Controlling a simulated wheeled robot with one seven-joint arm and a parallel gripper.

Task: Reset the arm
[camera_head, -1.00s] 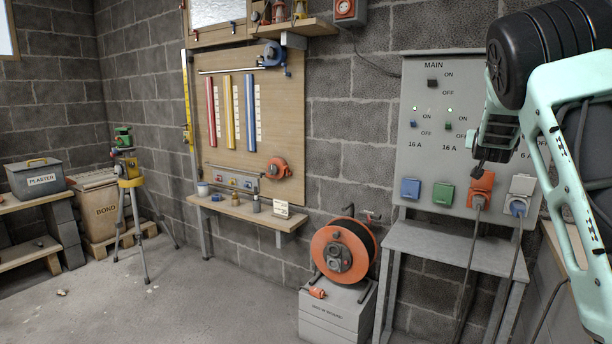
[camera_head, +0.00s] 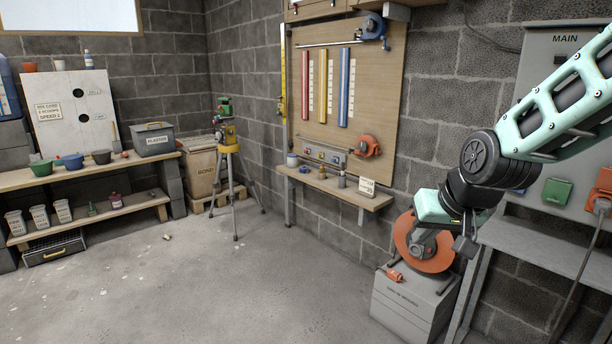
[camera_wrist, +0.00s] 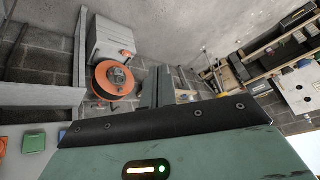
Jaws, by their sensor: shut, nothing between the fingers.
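My gripper (camera_head: 465,246) hangs at the right of the head view, pointing down, in front of the upper right of the orange cable reel. It is shut and empty. In the wrist view its closed fingers (camera_wrist: 158,88) stick out past the dark edge of the gripper body. My mint-green arm comes in from the right edge of the head view, bent at a black joint. The orange reel (camera_head: 419,258) stands on a grey box (camera_head: 408,307); the gripper hides part of it. The reel also shows in the wrist view (camera_wrist: 106,72), apart from the fingers.
The grey switch panel (camera_head: 540,85) and a grey stand (camera_head: 522,240) are at the right, close to my arm. A wall shelf (camera_head: 335,190) is left of the reel. A workbench (camera_head: 70,177) and a yellow tripod (camera_head: 232,170) stand farther left. The middle floor is clear.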

